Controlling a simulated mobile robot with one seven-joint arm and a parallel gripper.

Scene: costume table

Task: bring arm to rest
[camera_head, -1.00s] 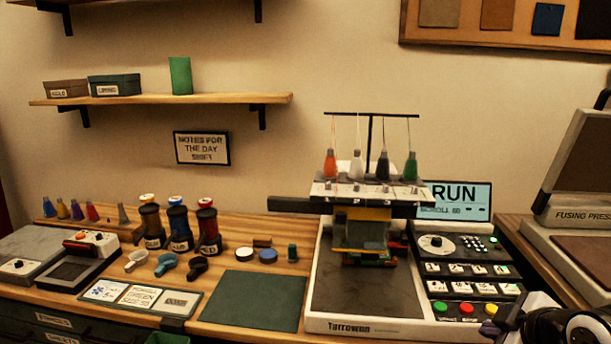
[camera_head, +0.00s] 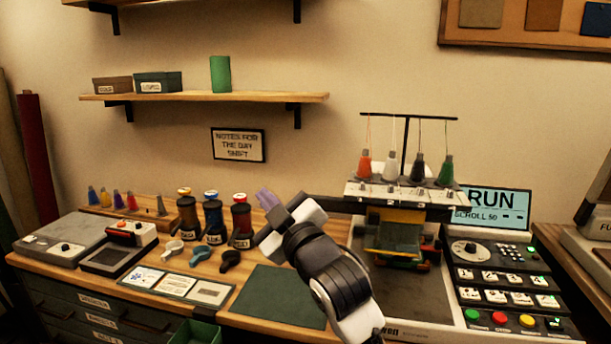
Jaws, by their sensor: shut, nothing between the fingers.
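My gripper (camera_head: 266,199) is raised above the table, in the middle of the head view, with my arm reaching up from the lower right. Its fingers are together, with nothing seen held in them. The fingertips point up and left, just right of the dark bottles in the picture. My arm covers part of the embroidery machine's (camera_head: 412,295) left side and part of the dark green mat (camera_head: 270,297).
The control panel (camera_head: 500,270) is at the right, beneath a lit RUN screen (camera_head: 497,208). A wall shelf (camera_head: 200,97) is above. The green mat looks bare.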

